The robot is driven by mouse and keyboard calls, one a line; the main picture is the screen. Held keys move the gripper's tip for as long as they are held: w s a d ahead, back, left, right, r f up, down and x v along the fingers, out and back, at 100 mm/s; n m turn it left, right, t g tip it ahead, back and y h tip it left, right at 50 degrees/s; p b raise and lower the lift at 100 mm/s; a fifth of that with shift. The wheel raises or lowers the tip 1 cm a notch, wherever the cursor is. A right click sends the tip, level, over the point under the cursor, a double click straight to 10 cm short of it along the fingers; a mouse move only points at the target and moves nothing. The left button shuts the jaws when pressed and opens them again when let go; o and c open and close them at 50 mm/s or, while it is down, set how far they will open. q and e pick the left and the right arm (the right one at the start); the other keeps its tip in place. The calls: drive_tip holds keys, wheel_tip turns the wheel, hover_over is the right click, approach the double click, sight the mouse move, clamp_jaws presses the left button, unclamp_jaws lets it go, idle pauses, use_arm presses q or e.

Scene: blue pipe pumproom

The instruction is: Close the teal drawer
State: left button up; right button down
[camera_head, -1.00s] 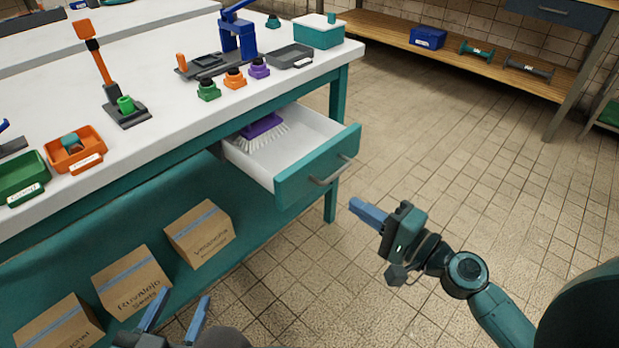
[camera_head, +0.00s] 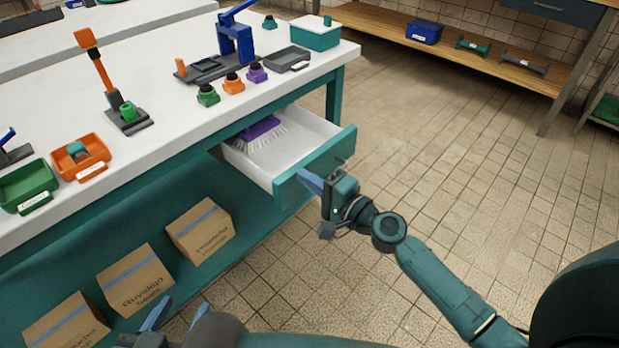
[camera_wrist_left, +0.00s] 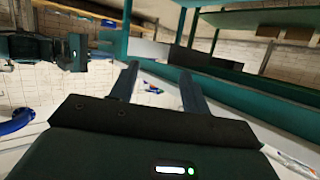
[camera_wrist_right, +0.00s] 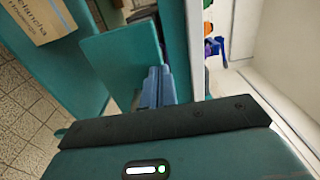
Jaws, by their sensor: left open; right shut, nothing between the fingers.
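The teal drawer (camera_head: 318,166) stands pulled out of the workbench, with a white inside and a purple brush (camera_head: 262,130) lying in it. My right gripper (camera_head: 308,181) is shut and empty, its blue fingers at the drawer's front face near the handle. Whether they touch the face cannot be told. The right wrist view shows the shut fingers (camera_wrist_right: 155,86) close to a teal panel (camera_wrist_right: 118,62). My left gripper (camera_head: 170,318) is open and empty, low at the bottom of the head view, apart from the drawer. Its open fingers show in the left wrist view (camera_wrist_left: 155,85).
The workbench top (camera_head: 160,115) carries a green bin (camera_head: 28,187), an orange bin (camera_head: 80,158), coloured knobs and a teal box (camera_head: 314,33). Cardboard boxes (camera_head: 135,281) stand on the shelf below. The tiled floor (camera_head: 450,150) to the right is clear.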

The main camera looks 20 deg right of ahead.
drive_tip(key=x, duration=0.5)
drive_tip(key=shift+w+a+b, duration=0.15)
drive_tip(key=shift+w+b, duration=0.15)
drive_tip(key=shift+b, duration=0.1)
drive_tip(key=b, duration=0.2)
hover_over(261, 167)
drive_tip(key=s, duration=0.1)
drive_tip(key=shift+s+d, duration=0.2)
drive_tip(key=shift+d, duration=0.15)
use_arm(q)
drive_tip(key=shift+w+a+f+m+t+h+b, duration=0.15)
drive_tip(key=shift+w+m+t+h, duration=0.1)
drive_tip(key=shift+w+t, duration=0.4)
drive_tip(key=shift+w+a+f+m+t+h+b, duration=0.2)
drive_tip(key=shift+w+t, duration=0.25)
drive_tip(key=shift+w, duration=0.35)
use_arm(e)
drive_tip(key=shift+x, duration=0.75)
use_arm(q)
drive_tip(key=shift+d+r, duration=0.1)
drive_tip(key=shift+d, duration=0.1)
use_arm(e)
drive_tip(key=shift+s, duration=0.1)
